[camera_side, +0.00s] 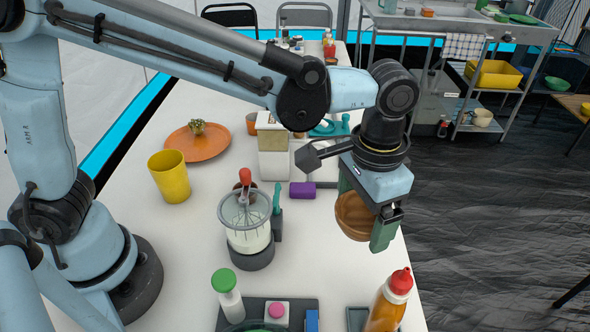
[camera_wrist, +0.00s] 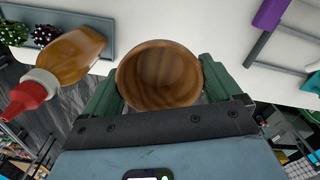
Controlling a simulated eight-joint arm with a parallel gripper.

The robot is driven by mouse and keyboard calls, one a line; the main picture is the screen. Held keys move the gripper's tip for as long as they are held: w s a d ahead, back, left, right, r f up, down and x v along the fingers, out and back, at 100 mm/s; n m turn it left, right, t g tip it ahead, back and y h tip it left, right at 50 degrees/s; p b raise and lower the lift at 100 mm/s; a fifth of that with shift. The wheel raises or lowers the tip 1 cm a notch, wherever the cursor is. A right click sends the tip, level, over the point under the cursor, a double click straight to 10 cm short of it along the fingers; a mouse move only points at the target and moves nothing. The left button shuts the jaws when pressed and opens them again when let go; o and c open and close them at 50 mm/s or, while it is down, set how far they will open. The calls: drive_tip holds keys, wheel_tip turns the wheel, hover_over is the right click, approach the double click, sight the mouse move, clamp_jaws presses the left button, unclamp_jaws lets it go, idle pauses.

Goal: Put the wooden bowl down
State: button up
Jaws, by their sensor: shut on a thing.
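The wooden bowl (camera_side: 353,214) is brown and round and hangs at my gripper (camera_side: 366,216), by the right edge of the white table (camera_side: 185,255). In the wrist view the bowl (camera_wrist: 160,75) sits between the two green fingers of my gripper (camera_wrist: 160,85), with its open side facing the camera. The fingers press on its left and right sides. In the side view the gripper partly hides the bowl. I cannot tell for sure whether its underside touches the table.
An orange squeeze bottle (camera_side: 388,302) with a red cap stands at the front right. A purple-handled tool (camera_side: 303,190) and a mixer jar (camera_side: 247,225) are to the left. A yellow cup (camera_side: 170,177) and an orange plate (camera_side: 197,142) stand farther left. The dark floor (camera_side: 490,240) lies right of the table.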

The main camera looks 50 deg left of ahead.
drive_tip(key=w+a+f, duration=0.3)
drive_tip(key=w+f, duration=0.1)
drive_tip(key=w, duration=0.1)
drive_tip(key=w+a+f, duration=0.2)
drive_tip(key=w, duration=0.1)
drive_tip(key=shift+w+a, duration=0.1)
drive_tip(key=shift+a, duration=0.25)
drive_tip(key=shift+f, duration=2.05)
drive_tip(key=shift+f, duration=0.1)
drive_tip(key=o, duration=0.8)
